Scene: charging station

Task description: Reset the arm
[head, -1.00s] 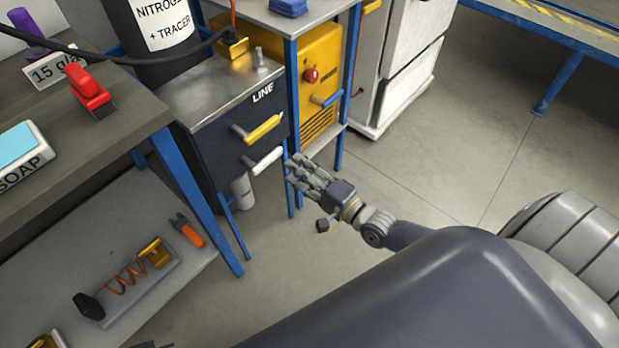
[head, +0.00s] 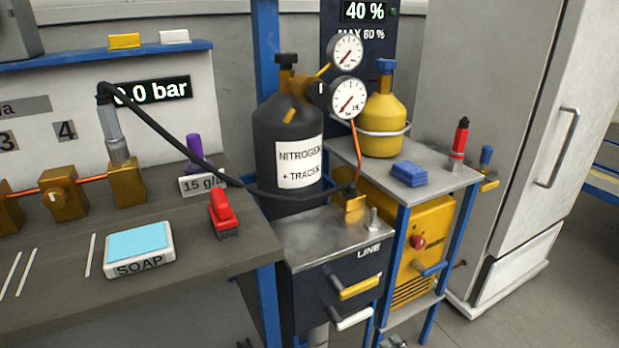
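Only the tips of a grey gripper (head: 396,341), which seems to be my right one, show at the bottom edge, low beside the blue-legged stand. The rest of that gripper and its arm are below the picture, so whether it is open or shut cannot be made out. My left gripper is not in view. The dark LINE box (head: 330,282) has a yellow lever (head: 360,287) and a white lever (head: 353,319) on its front. The visible fingertips are apart from both levers in the picture.
A black nitrogen cylinder (head: 268,135) with gauges stands behind the box. The workbench (head: 190,270) at left holds a SOAP box (head: 139,250) and red clip (head: 223,215). A white cabinet (head: 525,120) stands right.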

